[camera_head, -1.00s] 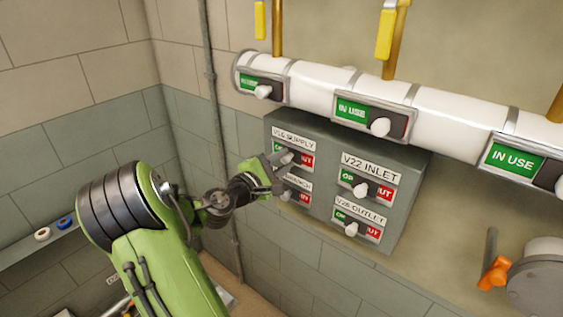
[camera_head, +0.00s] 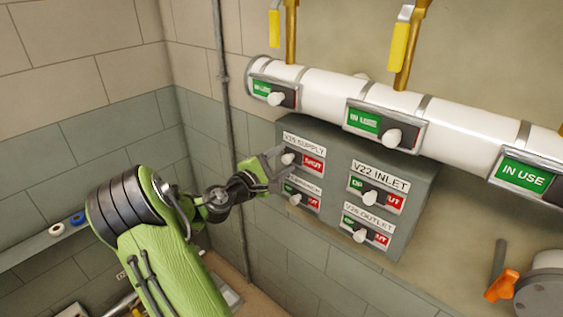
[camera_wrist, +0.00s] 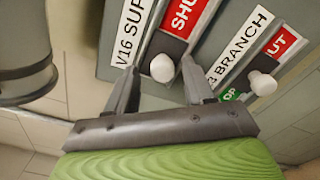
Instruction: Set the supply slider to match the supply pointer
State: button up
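The V16 SUPPLY slider plate (camera_head: 313,162) is at the upper left of the grey panel. Its white knob (camera_head: 288,158) sits at the plate's left end, with the red SHUT field showing whole and no green visible. My gripper (camera_head: 277,168) is at this knob, reaching in from the left. In the wrist view its two fingers are apart, one on each side of the supply knob (camera_wrist: 162,68), with visible gaps between knob and fingers. I cannot make out which thing is the supply pointer.
The panel (camera_head: 411,222) also carries the V22 INLET (camera_head: 372,190), V25 OUTLET (camera_head: 366,230) and BRANCH (camera_head: 301,195) sliders close by. A white pipe (camera_head: 460,128) with IN USE sliders runs above. Yellow-handled levers (camera_head: 399,46) hang over it. An orange handle (camera_head: 502,285) is lower right.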

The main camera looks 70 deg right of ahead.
jog(key=v, duration=1.5)
jog(key=shift+a+b, duration=0.3)
jog(key=shift+a, duration=0.1)
jog(key=shift+w, duration=0.15)
